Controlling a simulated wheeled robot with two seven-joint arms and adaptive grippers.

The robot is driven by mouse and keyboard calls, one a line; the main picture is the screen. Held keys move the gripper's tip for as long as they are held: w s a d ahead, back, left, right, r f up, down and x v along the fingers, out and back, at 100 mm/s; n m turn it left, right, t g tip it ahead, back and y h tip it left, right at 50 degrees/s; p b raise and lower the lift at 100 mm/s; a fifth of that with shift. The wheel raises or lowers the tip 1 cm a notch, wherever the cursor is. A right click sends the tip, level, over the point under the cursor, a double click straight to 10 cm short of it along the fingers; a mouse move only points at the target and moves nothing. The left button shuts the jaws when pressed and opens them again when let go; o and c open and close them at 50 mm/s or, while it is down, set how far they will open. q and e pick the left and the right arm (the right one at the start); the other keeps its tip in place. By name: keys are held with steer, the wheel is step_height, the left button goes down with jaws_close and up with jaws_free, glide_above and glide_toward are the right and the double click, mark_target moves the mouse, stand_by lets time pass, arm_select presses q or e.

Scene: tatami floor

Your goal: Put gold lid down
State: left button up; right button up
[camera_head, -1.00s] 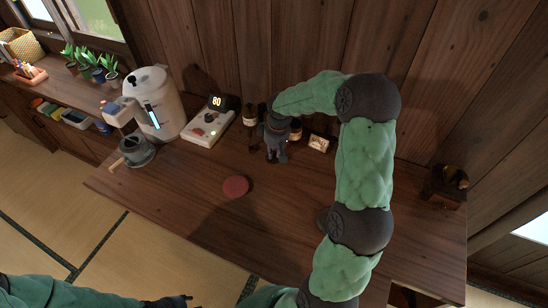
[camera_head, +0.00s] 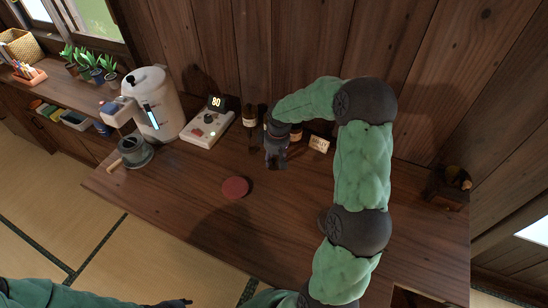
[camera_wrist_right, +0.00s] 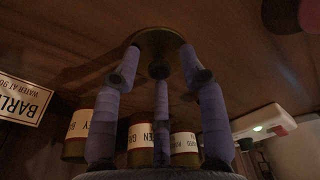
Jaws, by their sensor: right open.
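The gold lid (camera_wrist_right: 160,42) shows in the right wrist view as a dull gold disc at the fingertips, over the wooden tabletop. Whether it rests flat on the wood I cannot tell. My right gripper (camera_head: 276,158) points down over the back middle of the table; its fingers (camera_wrist_right: 159,62) are spread around the lid's near side. In the head view the gripper hides the lid. My left gripper (camera_head: 178,303) is barely visible at the bottom edge, away from the table; its fingers are unclear.
Labelled jars (camera_wrist_right: 140,140) stand close behind my right gripper, with a small card (camera_head: 319,144) beside them. A red disc (camera_head: 235,187) lies on the table in front. A device with a lit display (camera_head: 208,125), a white dispenser (camera_head: 165,110) and a grey pot (camera_head: 136,152) stand left. The front right tabletop is clear.

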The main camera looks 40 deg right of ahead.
mark_target(277, 165)
step_height(277, 165, up, 12)
steer(key=s+p, duration=0.1)
steer(key=p, duration=0.3)
steer(key=shift+s, duration=0.25)
steer(key=shift+r, duration=0.15)
